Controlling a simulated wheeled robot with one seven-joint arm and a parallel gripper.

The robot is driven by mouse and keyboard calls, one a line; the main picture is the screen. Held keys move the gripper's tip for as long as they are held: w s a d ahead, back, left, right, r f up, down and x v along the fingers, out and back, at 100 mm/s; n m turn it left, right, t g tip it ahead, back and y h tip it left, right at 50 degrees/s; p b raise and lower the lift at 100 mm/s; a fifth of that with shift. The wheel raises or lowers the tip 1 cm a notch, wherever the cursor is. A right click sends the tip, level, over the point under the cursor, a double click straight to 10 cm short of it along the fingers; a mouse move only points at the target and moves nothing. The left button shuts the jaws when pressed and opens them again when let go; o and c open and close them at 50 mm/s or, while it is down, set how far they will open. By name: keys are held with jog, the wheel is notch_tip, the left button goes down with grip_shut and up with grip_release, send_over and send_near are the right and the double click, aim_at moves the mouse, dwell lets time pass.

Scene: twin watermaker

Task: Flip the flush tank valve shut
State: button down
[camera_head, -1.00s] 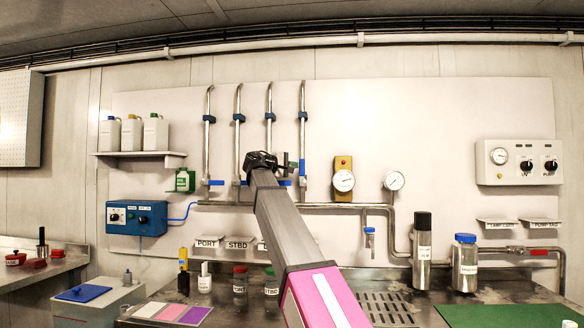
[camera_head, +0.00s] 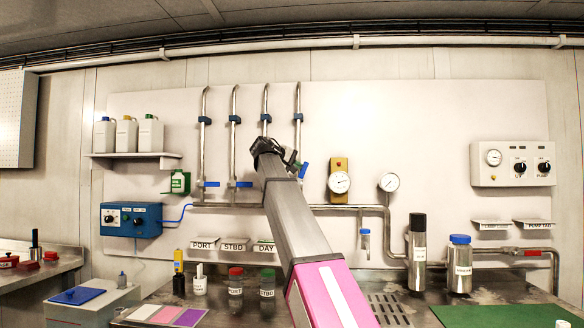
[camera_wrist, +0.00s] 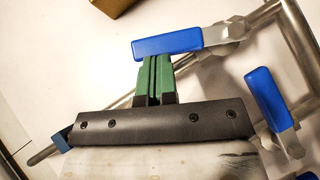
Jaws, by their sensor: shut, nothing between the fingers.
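Several vertical steel pipes with blue valve levers stand on the wall panel. The lever of the rightmost pipe (camera_head: 304,170) is tilted, beside my gripper (camera_head: 290,158). I cannot read which lever is the flush tank valve; any label for the right pipe is hidden behind my arm. In the wrist view my gripper's green fingers (camera_wrist: 155,75) are shut and empty. Their tips meet the lower edge of a blue lever (camera_wrist: 167,43); I cannot tell whether they touch. A second blue lever (camera_wrist: 268,97) lies to the right, apart from the fingers.
Two left levers (camera_head: 208,184) (camera_head: 240,184) lie level. A yellow-backed gauge (camera_head: 339,181) and another gauge (camera_head: 389,182) are to the right of my gripper. A horizontal pipe (camera_head: 345,207) runs below. Labels PORT (camera_head: 203,243), STBD (camera_head: 235,245) and DAY (camera_head: 265,246) stand beneath.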

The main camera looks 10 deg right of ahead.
jog(key=shift+s+d+m+y, duration=0.15)
jog(key=shift+d+m+y, duration=0.2)
jog(key=shift+d+y, duration=0.2)
jog(key=shift+s+d+m+y, duration=0.15)
jog(key=shift+d+m+y, duration=0.2)
jog(key=shift+d+y, duration=0.15)
jog(key=s+d+f+m+y, duration=0.1)
jog(key=d+f+m+y, duration=0.3)
jog(key=y, duration=0.3)
jog(key=shift+s+d+f+t, duration=0.15)
jog(key=shift+d+f+t, duration=0.15)
jog(key=shift+d, duration=0.25)
jog(key=shift+f, duration=0.1)
